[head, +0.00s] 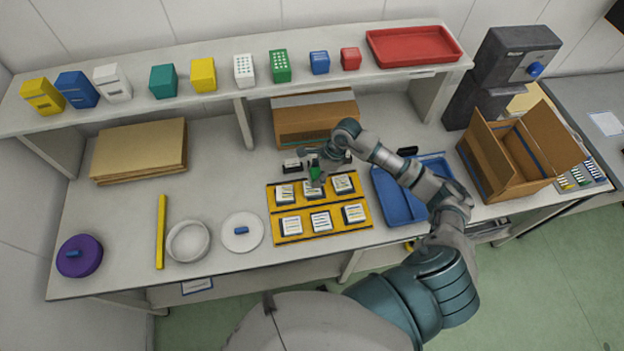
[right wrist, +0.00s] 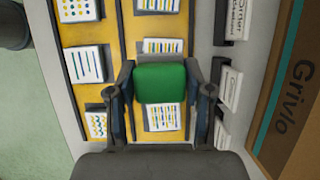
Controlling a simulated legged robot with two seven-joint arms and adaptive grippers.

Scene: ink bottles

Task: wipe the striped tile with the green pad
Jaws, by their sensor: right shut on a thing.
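The green pad (head: 315,173) is between the fingers of my right gripper (head: 316,169), which is shut on it; the right wrist view shows the pad (right wrist: 160,83) too. It is over the back row of a yellow board (head: 305,208), near the middle tile (head: 314,191). I cannot tell whether it touches. The tile with the clearest long stripes (right wrist: 84,64) is in the front row, middle (head: 321,220). Back-row tiles (right wrist: 163,117) carry short coloured bars, partly hidden by pad and fingers. My left gripper is not in view.
A blue tray (head: 388,207) stands right of the board, an open cardboard box (head: 503,158) beyond it. A closed box (head: 300,122) stands behind, under the shelf. A white lid (head: 257,228), white bowl (head: 187,241) and yellow bar (head: 161,230) lie left.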

